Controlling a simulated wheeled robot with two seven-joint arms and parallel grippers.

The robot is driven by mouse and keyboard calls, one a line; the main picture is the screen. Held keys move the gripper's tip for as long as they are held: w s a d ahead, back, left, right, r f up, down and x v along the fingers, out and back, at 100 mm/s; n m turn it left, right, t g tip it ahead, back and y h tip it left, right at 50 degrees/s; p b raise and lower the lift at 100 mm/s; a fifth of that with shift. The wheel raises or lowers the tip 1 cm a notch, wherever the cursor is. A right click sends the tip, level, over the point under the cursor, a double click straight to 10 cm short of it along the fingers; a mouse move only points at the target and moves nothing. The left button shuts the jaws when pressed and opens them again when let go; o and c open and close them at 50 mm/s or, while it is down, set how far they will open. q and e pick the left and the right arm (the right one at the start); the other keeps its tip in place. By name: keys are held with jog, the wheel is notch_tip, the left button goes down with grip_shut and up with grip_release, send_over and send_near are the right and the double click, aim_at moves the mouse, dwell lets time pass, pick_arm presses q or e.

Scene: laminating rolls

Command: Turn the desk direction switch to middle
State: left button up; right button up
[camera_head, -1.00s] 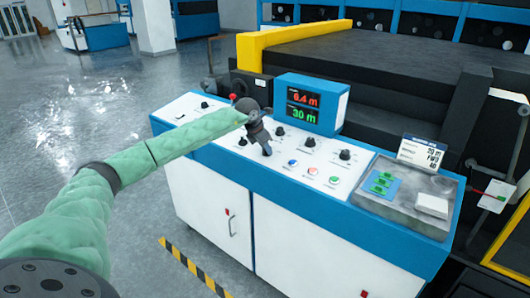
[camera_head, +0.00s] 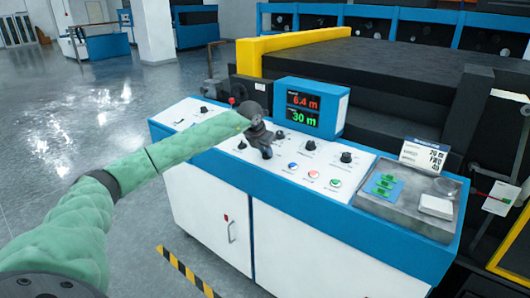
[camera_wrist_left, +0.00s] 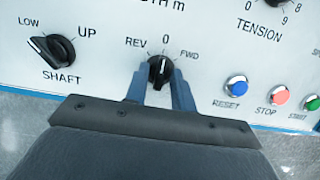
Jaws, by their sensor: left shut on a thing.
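The direction switch (camera_wrist_left: 160,70) is a black knob marked REV, 0 and FWD, on the white panel of the blue desk (camera_head: 330,212). In the left wrist view its white mark points roughly up toward 0; its exact angle is hard to tell. My left gripper (camera_wrist_left: 160,85) has one blue-grey finger on each side of the knob and is shut on it. In the head view the left gripper (camera_head: 266,152) reaches down to the panel and hides the switch. My right gripper is in neither view.
The black SHAFT knob (camera_wrist_left: 51,50) is left of the switch. The blue RESET button (camera_wrist_left: 237,86) and red STOP button (camera_wrist_left: 280,95) are to its right. The display box (camera_head: 308,106) stands behind the panel. A grey tray (camera_head: 405,205) with green pieces is at the right.

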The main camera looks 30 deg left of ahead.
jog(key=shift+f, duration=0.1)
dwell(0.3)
pick_arm(q)
jog(key=o, duration=0.7)
jog(key=shift+c, duration=0.2)
